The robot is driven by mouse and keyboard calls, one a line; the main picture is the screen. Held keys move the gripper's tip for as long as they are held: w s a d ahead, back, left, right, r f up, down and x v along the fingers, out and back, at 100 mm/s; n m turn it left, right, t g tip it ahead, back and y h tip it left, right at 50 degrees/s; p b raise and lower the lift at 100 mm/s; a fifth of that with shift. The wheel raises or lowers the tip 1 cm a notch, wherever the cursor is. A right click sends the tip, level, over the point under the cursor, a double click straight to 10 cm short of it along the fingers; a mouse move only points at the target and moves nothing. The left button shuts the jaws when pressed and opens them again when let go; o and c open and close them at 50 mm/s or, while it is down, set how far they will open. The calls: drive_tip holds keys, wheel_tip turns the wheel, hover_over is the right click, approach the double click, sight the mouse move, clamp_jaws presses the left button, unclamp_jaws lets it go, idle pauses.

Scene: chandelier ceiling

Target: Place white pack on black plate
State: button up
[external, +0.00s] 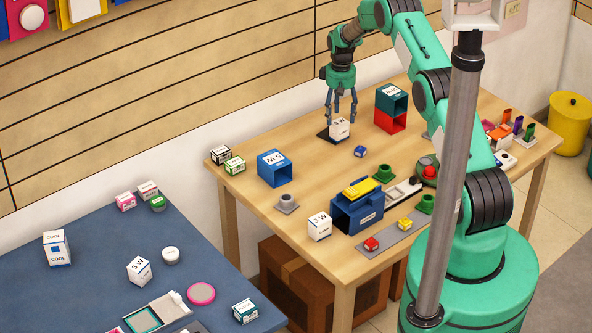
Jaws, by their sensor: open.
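A white pack (340,131) with dark print sits at the black plate (324,134) on the far part of the wooden table. The pack overlaps the plate's right part in the external view, and the plate shows to its left. I cannot tell whether the pack's whole base rests on the plate. My gripper (341,116) points down over the pack with its fingers spread open, fingertips near the pack's top. A second white pack (319,228) stands at the table's front left, and a third white pack (139,271) is on the blue table.
A teal-and-red open box (390,119) stands close right of my gripper. A small blue cube (360,152) lies in front. A blue open box (275,168) is to the left, and a larger blue bin (357,212) is nearer the front. Bare wood lies between them.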

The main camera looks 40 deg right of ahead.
sight(339, 122)
wheel_tip(339, 122, up, 8)
idle(0.4)
drive_tip(key=shift+r, duration=0.15)
idle(0.4)
